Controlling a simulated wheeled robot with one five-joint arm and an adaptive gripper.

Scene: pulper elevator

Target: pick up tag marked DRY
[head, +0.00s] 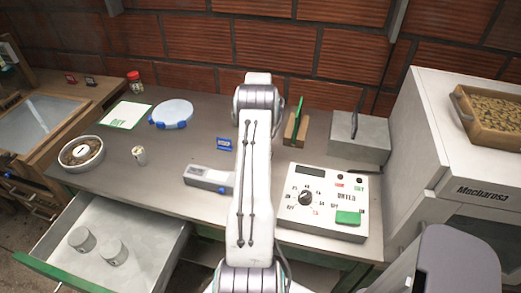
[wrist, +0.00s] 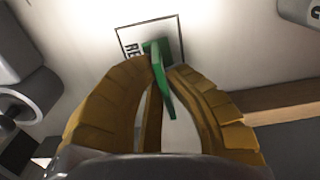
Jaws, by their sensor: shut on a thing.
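In the wrist view my gripper (wrist: 163,72) has its two ribbed yellow-brown fingers closed on a thin green tag (wrist: 168,88). The tag is seen nearly edge-on, and I cannot read a marking on it. In the head view my arm hides the gripper and what it holds. A green upright piece (head: 299,108) stands in a slotted wooden block (head: 293,131) just right of my arm. A white sheet with a green edge (head: 124,115), lettered DRY, lies flat at the left of the bench.
A blue tag (head: 224,143) and grey device (head: 209,179) lie left of my arm. A control box (head: 327,202) and grey metal box (head: 359,141) stand right. Left are a bowl (head: 82,153), round blue-clipped dish (head: 171,113) and open drawer (head: 165,248). A black-bordered sign (wrist: 136,34) shows behind the fingertips.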

